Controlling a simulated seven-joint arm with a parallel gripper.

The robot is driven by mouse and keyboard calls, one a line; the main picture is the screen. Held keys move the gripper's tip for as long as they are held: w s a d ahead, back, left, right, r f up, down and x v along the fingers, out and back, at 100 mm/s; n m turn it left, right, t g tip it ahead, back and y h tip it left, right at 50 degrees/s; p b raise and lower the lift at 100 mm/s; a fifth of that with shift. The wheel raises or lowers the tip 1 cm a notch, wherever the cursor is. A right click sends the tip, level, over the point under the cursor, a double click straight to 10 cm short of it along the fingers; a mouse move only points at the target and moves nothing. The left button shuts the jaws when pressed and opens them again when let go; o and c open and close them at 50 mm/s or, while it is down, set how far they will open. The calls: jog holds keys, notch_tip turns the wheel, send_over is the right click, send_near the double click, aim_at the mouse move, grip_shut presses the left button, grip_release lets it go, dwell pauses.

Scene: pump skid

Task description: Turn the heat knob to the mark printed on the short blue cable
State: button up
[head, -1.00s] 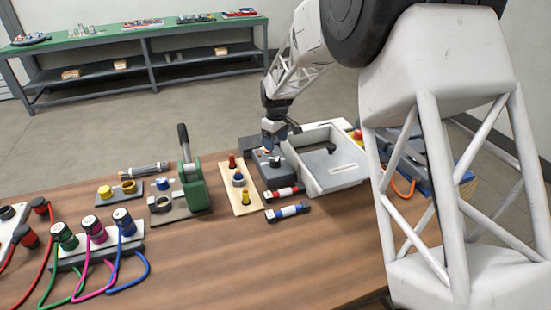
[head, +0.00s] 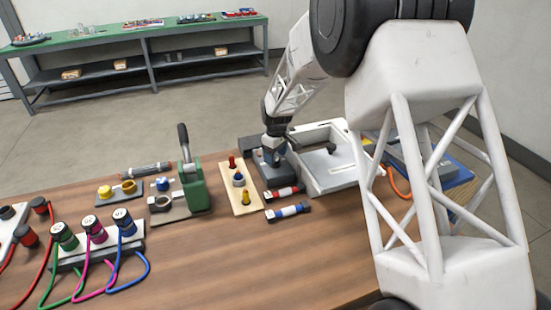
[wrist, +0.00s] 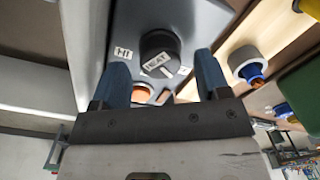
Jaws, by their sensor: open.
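The heat knob (wrist: 160,45) is a black round knob with a HEAT label, on a dark grey box (wrist: 193,22); an HI label sits beside it. My gripper (wrist: 162,66) is open, its two blue fingers apart, tips near either side of the knob's lower part in the wrist view. I cannot tell whether they touch it. In the head view my gripper (head: 274,153) is over the box (head: 266,167) and hides the knob. The blue cable (head: 147,268) loops from a blue-banded plug (head: 126,226) at left; its mark is too small to read.
Green (head: 46,285) and magenta (head: 80,297) cables loop beside the blue one. A grey tray (head: 337,184) stands right of the box. A wooden board with pegs (head: 249,207) and a green press (head: 194,187) stand left. An orange button (wrist: 143,92) is near the knob.

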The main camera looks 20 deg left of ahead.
jog(key=shift+f, duration=0.8)
jog(key=c, duration=0.9)
jog(key=shift+m, duration=0.5)
jog(key=m, duration=0.5)
jog(key=shift+s, duration=0.1)
jog(key=m, duration=0.5)
jog(key=shift+m, duration=0.4)
